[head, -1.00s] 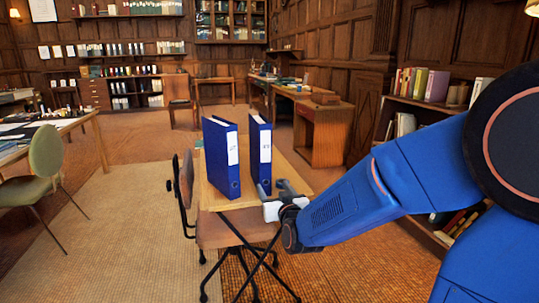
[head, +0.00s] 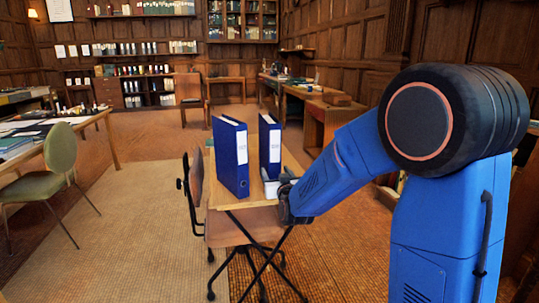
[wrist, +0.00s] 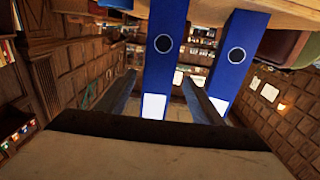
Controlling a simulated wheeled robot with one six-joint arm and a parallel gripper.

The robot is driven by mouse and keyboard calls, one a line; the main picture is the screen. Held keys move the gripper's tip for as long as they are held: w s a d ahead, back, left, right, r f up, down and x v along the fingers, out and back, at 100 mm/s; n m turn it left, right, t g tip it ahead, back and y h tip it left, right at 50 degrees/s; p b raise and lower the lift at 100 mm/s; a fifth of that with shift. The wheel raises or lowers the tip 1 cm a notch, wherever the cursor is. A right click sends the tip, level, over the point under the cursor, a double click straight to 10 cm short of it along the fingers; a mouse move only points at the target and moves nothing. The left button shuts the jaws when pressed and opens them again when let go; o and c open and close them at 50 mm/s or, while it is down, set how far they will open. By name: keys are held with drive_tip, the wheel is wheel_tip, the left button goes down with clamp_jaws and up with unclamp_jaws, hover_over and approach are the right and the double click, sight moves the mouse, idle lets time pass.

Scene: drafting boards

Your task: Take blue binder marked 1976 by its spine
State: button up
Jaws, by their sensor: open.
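Two blue binders with white spine labels stand upright and apart on a small wooden tabletop (head: 220,195). The left binder (head: 230,165) is nearer in the head view; the right binder (head: 270,140) stands beside it. I cannot read the label marks, so I cannot tell which is 1976. My gripper (head: 279,184) is open at the lower spine of the right binder. In the wrist view, which looks upside down, my open fingers (wrist: 162,84) lie either side of one binder's spine (wrist: 165,45). The other binder (wrist: 233,60) stands outside the right finger.
A brown chair (head: 196,178) stands close against the tabletop's left side. A green chair (head: 52,165) and a long table (head: 105,117) are at the left. A wooden desk (head: 318,115) runs along the right wall. Open carpet lies between.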

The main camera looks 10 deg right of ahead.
sight(275, 168)
drive_tip(key=shift+w+d+r, duration=0.15)
drive_tip(key=shift+w, duration=2.6)
drive_tip(key=c, duration=1.3)
clamp_jaws()
drive_tip(key=shift+r, duration=0.15)
